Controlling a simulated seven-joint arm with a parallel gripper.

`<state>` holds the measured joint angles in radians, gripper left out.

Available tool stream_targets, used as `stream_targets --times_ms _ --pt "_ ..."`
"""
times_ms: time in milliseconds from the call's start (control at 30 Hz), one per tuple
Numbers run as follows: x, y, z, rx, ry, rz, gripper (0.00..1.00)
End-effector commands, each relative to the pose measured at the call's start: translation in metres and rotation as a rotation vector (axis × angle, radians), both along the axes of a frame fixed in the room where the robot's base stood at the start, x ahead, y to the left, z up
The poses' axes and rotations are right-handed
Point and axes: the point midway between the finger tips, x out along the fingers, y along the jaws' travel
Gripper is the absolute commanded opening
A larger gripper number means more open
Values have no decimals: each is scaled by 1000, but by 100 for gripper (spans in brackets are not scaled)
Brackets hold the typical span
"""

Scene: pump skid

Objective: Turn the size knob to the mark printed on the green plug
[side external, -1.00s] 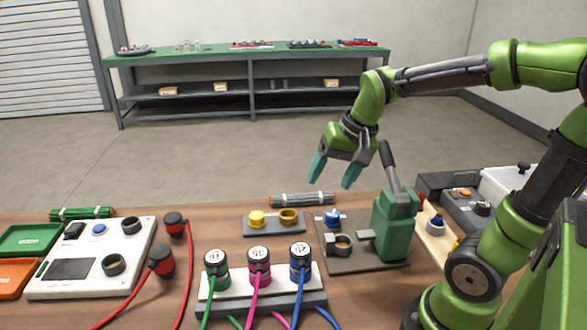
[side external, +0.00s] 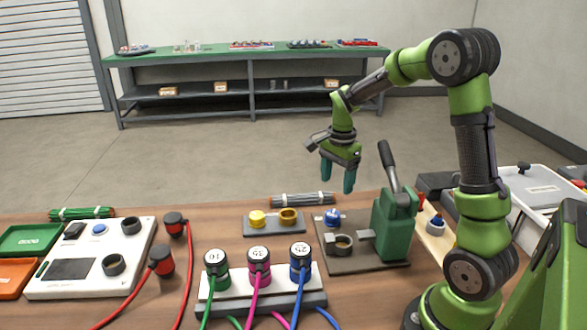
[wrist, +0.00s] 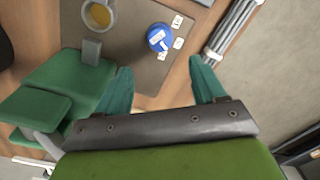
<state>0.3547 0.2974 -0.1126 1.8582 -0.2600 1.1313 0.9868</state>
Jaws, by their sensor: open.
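The size knob is blue with a white bar on top. It sits on the press's dark base plate in the side view (side external: 332,216) and shows in the wrist view (wrist: 160,37), with several small white labels beside it, too small to read. The green plug (side external: 216,272) stands in the white holder at the front, its white cap printed with a number that looks like 16, though small. My gripper (side external: 338,183) hangs open and empty, fingers down, above and apart from the knob. In the wrist view its two fingers (wrist: 162,82) are spread wide.
The green press (side external: 396,225) with its raised dark lever stands right of the knob. A pink plug (side external: 259,274) and a blue plug (side external: 300,270) share the holder. A grey block with brass pieces (side external: 272,224) lies left of the knob. A dark rod bundle (side external: 303,199) lies behind.

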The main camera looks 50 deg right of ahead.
Motion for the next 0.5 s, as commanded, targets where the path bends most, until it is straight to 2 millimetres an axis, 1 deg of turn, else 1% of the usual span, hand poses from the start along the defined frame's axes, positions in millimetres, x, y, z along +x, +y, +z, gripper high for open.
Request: stream_targets --times_ms 33,200,400,500 --pt "-1 0 -13 2 6 2 69" --pt "0 0 -50 3 4 1 69" --pt "1 0 -84 2 3 1 69" --pt "2 0 -95 0 1 2 69"
